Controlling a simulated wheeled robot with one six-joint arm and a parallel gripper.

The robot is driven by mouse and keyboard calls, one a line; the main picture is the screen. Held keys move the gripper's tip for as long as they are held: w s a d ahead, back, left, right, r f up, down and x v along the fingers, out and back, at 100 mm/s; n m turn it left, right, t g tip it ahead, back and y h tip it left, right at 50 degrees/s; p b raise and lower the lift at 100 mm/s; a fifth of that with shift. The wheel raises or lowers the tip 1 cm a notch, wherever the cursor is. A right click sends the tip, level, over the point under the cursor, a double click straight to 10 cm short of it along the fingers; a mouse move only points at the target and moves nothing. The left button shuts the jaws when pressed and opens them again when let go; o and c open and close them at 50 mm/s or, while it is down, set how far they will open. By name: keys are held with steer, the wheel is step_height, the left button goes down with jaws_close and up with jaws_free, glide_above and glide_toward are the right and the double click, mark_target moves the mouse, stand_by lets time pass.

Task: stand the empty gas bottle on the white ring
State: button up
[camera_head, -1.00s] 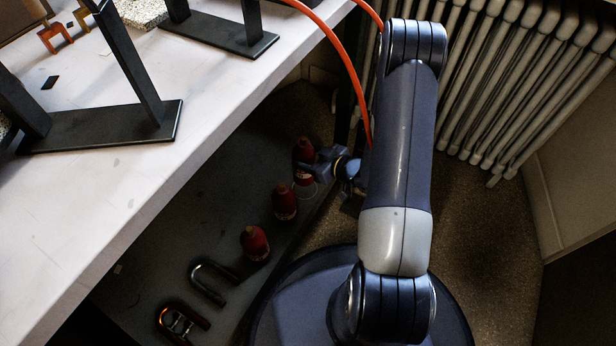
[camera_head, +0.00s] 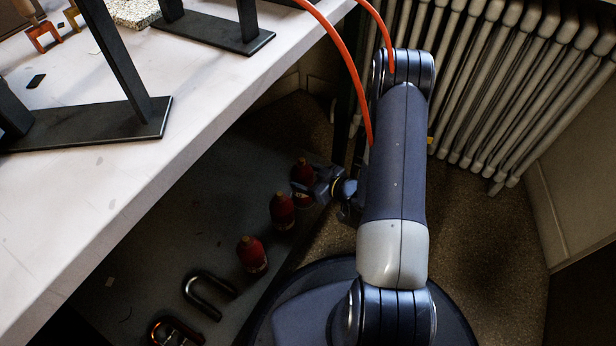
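A dark red gas bottle (camera_head: 302,168) with a pale tip stands upright in my gripper (camera_head: 307,186) under the bench edge. The fingers reach it from the right and close around its side; its lower part is partly hidden by them. The white ring cannot be made out now; its place is behind or beneath the held bottle and the fingers. I cannot tell whether the bottle's base touches the surface.
Two more red bottles, the middle one (camera_head: 282,211) and the near one (camera_head: 252,254), stand in a row on the grey lower surface (camera_head: 190,228). A dark U-shaped piece (camera_head: 209,295) lies nearer. The white bench top (camera_head: 130,165) overhangs at left; a radiator (camera_head: 520,90) stands at right.

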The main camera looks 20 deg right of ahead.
steer(key=shift+o, duration=1.2)
steer(key=shift+r, duration=0.1)
steer(key=shift+r+p, duration=0.2)
steer(key=shift+p, duration=0.1)
steer(key=p+v, duration=0.3)
steer(key=v, duration=0.9)
steer(key=shift+f, duration=0.25)
steer(key=shift+f, duration=0.1)
